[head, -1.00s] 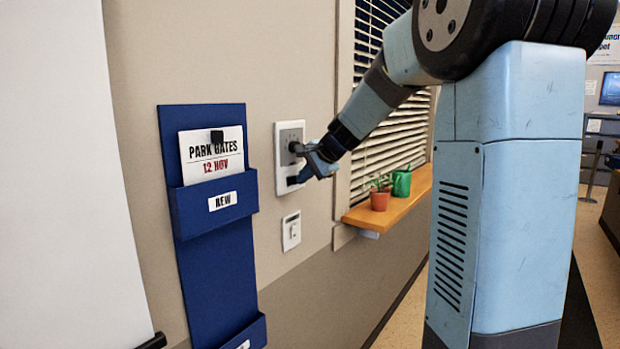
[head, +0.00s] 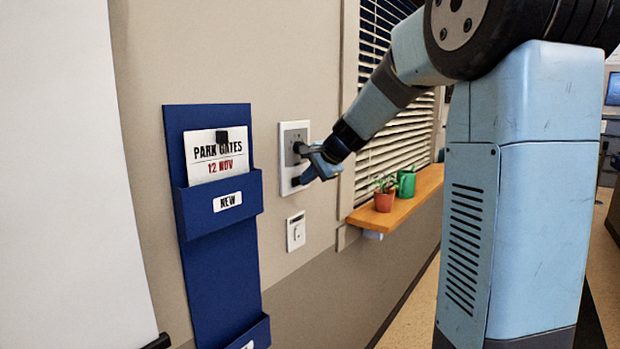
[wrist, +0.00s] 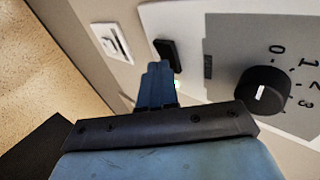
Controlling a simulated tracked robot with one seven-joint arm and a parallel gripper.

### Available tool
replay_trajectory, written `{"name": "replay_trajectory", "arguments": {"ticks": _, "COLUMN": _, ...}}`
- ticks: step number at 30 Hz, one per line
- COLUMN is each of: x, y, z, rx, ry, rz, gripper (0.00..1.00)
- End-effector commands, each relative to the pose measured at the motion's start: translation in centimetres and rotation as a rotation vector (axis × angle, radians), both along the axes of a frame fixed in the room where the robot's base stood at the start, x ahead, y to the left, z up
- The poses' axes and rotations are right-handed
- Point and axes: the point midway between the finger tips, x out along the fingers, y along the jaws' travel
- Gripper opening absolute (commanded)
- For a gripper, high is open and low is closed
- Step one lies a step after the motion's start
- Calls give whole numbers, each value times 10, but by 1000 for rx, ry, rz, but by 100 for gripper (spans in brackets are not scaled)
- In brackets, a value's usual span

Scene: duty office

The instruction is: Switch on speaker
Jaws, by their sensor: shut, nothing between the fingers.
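The speaker control is a white wall panel (head: 286,184) with a grey plate; it also shows in the wrist view (wrist: 190,18). A round black knob (wrist: 263,93) sits on the plate beside the numbers 0 to 3, its white mark near 0 to 1. A small black switch (wrist: 167,53) is on the white part of the panel. My gripper (head: 301,180) is shut and empty at the lower part of the panel. In the wrist view its tips (wrist: 158,68) are right by the black switch; I cannot tell whether they touch.
A smaller white switch plate (head: 296,231) is below the panel. A blue wall holder (head: 220,270) with a notice (head: 215,155) hangs to the left. A wooden sill (head: 410,201) with a plant pot (head: 383,201) and a green can (head: 406,183) juts out to the right, under blinds.

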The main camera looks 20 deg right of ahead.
Motion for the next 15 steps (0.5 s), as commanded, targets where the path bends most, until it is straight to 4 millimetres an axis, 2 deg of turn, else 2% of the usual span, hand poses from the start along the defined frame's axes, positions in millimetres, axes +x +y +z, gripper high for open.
{"name": "replay_trajectory", "arguments": {"ticks": 15, "x": -7, "y": 6, "z": 0, "rx": -1, "ry": 0, "rz": 1, "gripper": 0}}
